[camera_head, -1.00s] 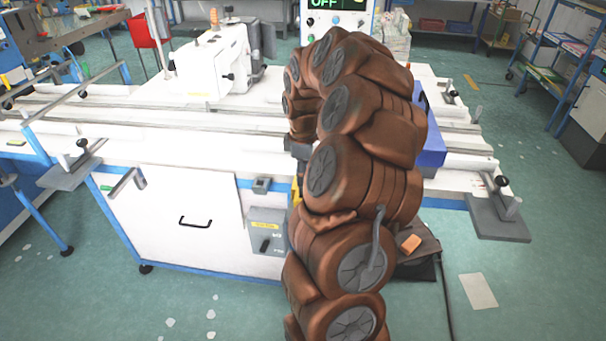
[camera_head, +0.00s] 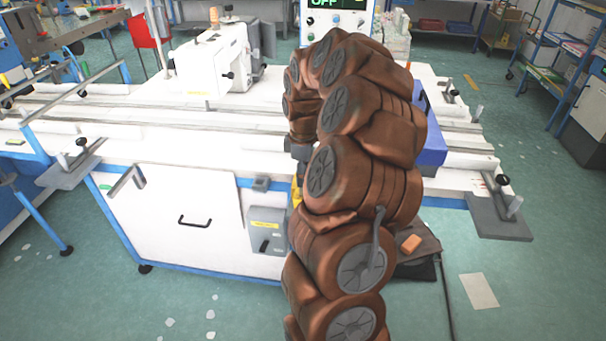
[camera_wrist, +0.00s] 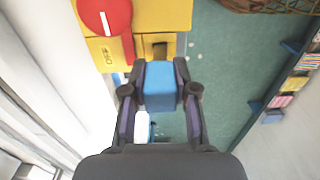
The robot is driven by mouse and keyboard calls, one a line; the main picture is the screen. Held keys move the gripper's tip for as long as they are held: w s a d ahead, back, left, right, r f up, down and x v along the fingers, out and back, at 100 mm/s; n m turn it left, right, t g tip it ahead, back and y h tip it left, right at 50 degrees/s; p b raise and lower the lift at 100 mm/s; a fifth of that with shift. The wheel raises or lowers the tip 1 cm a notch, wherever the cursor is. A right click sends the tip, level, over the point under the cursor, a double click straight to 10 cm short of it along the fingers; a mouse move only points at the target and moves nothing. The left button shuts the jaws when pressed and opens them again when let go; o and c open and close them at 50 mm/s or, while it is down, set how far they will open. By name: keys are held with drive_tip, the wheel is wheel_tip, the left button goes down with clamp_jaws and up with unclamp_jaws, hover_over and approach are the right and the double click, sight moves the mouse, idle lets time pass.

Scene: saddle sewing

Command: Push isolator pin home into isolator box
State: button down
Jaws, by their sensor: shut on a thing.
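In the wrist view, my gripper (camera_wrist: 160,95) is shut on a blue block-shaped pin (camera_wrist: 160,84), with a dark finger on each side of it. Just beyond the pin is the yellow isolator box (camera_wrist: 165,14), which has a red disc with a white bar (camera_wrist: 104,14) and a dark slot (camera_wrist: 158,48). The pin's far end lines up with the slot and overlaps its near edge in the picture; I cannot tell how deep it sits. In the head view, my brown-covered arm hides the gripper and pin, and only a sliver of yellow (camera_head: 297,190) shows beside it.
A white machine table (camera_head: 190,145) with a blue frame spans the head view. A grey switch box (camera_head: 266,237) hangs on its front, left of my arm. A grey bracket (camera_head: 500,215) sticks out at the right. Green floor is open in front.

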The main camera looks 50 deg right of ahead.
drive_tip(key=shift+f+b, duration=0.95)
drive_tip(key=shift+f, duration=0.95)
drive_tip(key=c, duration=0.8)
unclamp_jaws()
drive_tip(key=shift+r, duration=0.1)
wheel_tip(320, 180, up, 11)
drive_tip(key=shift+d, duration=0.1)
drive_tip(key=shift+r, duration=0.45)
